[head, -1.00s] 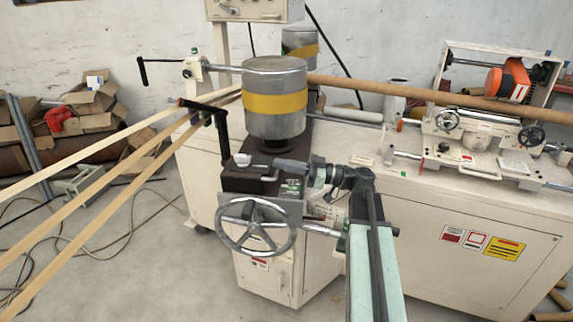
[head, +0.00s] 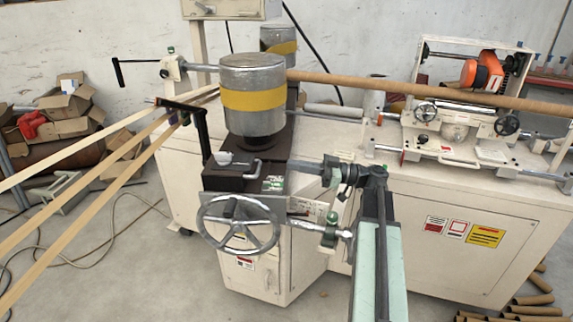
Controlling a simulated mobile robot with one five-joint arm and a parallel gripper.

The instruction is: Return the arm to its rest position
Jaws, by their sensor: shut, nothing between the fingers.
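My arm rises from the lower edge of the head view, with a pale green and black link and a dark joint at its top. From there my gripper (head: 293,168) points left. It looks closed, with nothing seen in it, though its fingertips are small and hard to make out. It shows in front of the machine's cabinet, to the right of the dark block under the silver drum (head: 252,95) with the yellow band. The large handwheel (head: 240,224) is below and to its left. I cannot tell the depth gap to the machine.
The spiral winder's white cabinet (head: 460,235) fills the middle and right. A long brown tube (head: 400,88) crosses it toward the cutting carriage (head: 460,125). Paper strips (head: 85,145) run in from the left. Cables lie on the floor, and cardboard tubes (head: 535,300) lie at lower right.

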